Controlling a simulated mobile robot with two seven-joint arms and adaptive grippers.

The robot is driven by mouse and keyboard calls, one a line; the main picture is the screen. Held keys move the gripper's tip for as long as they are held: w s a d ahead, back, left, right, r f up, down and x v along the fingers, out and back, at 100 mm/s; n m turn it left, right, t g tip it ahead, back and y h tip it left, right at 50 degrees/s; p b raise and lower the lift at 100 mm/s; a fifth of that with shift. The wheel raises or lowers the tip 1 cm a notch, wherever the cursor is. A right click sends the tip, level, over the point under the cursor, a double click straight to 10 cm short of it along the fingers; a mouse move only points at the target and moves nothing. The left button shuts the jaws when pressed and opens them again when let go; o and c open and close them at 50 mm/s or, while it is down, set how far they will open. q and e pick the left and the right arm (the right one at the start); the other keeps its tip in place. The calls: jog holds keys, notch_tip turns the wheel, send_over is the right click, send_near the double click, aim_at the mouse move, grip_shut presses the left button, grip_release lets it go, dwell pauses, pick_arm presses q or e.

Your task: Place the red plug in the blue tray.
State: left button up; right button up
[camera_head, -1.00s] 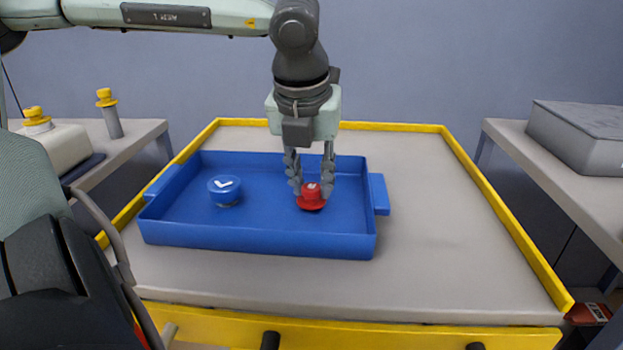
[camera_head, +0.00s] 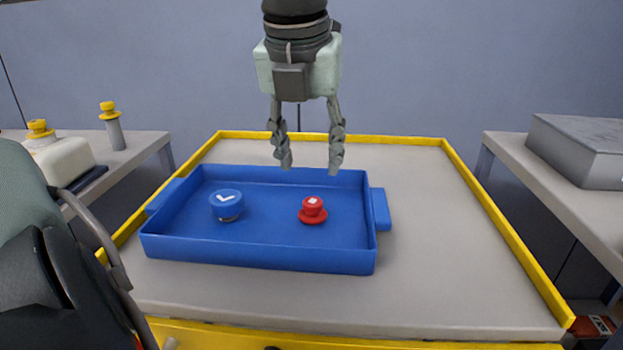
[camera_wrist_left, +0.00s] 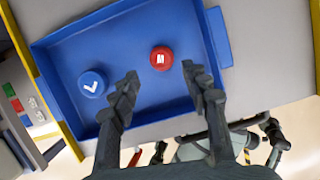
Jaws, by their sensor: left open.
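The red plug (camera_head: 312,211) rests on the floor of the blue tray (camera_head: 258,258), right of its middle. It also shows in the left wrist view (camera_wrist_left: 161,58), with a white mark on its top. A blue cap with a white tick (camera_head: 227,204) sits in the tray to the left of the plug; it shows in the left wrist view too (camera_wrist_left: 92,83). My left gripper (camera_head: 309,165) is open and empty, above the tray and clear of the plug. My right gripper cannot be made out in the head view.
The tray stands on a grey worktop (camera_head: 440,270) with a yellow rim. Free worktop lies right of the tray. A side bench at left holds a white container with a yellow cap (camera_head: 62,155) and a grey cylinder with a yellow top (camera_head: 113,130). A grey case (camera_head: 580,150) lies at right.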

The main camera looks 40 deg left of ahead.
pick_arm(q)
jog(key=v, duration=0.4)
